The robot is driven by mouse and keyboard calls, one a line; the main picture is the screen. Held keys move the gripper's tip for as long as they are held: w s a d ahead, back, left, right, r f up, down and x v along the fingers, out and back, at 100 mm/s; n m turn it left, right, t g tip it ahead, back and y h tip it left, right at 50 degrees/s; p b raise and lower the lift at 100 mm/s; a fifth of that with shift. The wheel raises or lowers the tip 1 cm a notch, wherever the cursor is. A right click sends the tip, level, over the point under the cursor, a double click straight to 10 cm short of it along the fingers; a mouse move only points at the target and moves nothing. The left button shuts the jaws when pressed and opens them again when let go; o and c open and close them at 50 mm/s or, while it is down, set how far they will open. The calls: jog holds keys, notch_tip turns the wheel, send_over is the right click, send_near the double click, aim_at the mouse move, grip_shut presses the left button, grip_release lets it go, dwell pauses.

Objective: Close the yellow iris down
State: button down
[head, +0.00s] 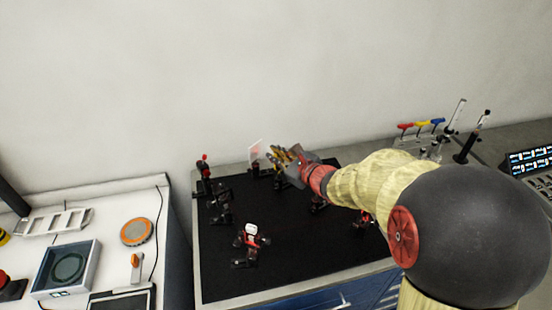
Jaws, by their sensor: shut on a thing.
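My gripper (277,157) is at the far edge of the black breadboard (290,240), in front of the wall. Yellow and dark parts show at its fingertips. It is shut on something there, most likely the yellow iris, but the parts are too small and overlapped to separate. The iris's opening and lever cannot be made out. My arm reaches in from the right and covers the right part of the breadboard.
A clear upright plate (256,150) stands just left of my gripper. Several small black and red optic mounts stand on the breadboard, one with a white face (251,229). A white bench (110,222) is at left. Red, blue and yellow-handled valves (422,124) are behind my arm.

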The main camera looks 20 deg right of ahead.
jog(key=c, duration=2.1)
grip_release()
jog(key=shift+o, duration=0.5)
jog(key=v, duration=1.2)
jog(key=shift+a, duration=0.1)
jog(key=shift+c, duration=0.3)
